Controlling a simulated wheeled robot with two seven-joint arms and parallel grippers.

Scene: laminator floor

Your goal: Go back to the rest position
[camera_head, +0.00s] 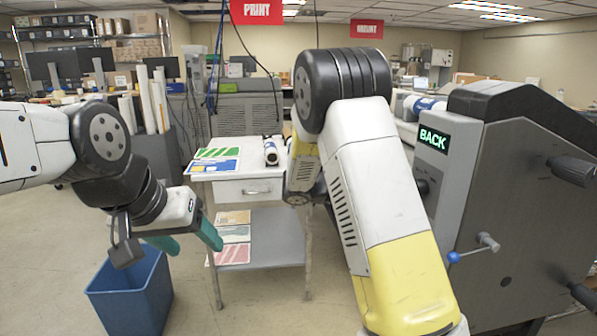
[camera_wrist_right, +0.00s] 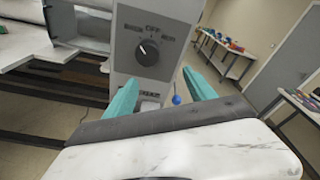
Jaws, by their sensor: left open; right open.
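My left gripper (camera_head: 187,240) is at the left in the head view, pointing down. Its two teal fingers are apart with nothing between them, over the rim of a blue bin (camera_head: 130,300). My right arm rises through the middle of the head view and hides its own gripper there. In the right wrist view my right gripper (camera_wrist_right: 160,78) has its teal fingers spread and empty. It faces a grey control panel (camera_wrist_right: 165,18) with a black knob (camera_wrist_right: 147,52) marked OFF at the top. Whether a finger touches the panel cannot be told.
The grey machine (camera_head: 520,220) stands close at the right, with a lit BACK display (camera_head: 433,139) and a blue-ended lever (camera_head: 453,257). A white table (camera_head: 235,190) with printed sheets and a roll stands ahead. Open floor shows at the lower left.

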